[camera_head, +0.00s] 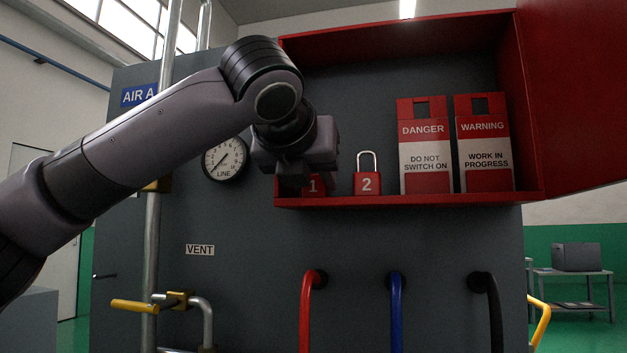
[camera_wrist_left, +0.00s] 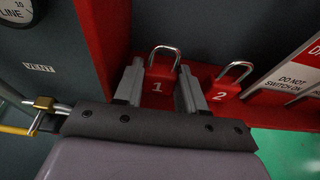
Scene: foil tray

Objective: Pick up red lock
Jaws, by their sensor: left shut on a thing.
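The red lock marked 1 (camera_head: 314,185) stands upright at the left end of the shelf in the red cabinet. My left gripper (camera_head: 300,182) is at this lock and covers much of it in the head view. In the left wrist view the two fingers of the left gripper (camera_wrist_left: 158,90) are on either side of the red body of lock 1 (camera_wrist_left: 157,88), and its shackle points up. A second red lock, marked 2 (camera_head: 367,182), stands on the shelf just to the right; it also shows in the left wrist view (camera_wrist_left: 222,92). My right gripper is not in view.
The open red cabinet (camera_head: 410,202) has a left side wall close to my left gripper. Danger (camera_head: 426,153) and warning (camera_head: 484,151) tags stand at its right. A gauge (camera_head: 225,159) is left of the gripper. Red, blue and black hoses (camera_head: 306,310) hang below.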

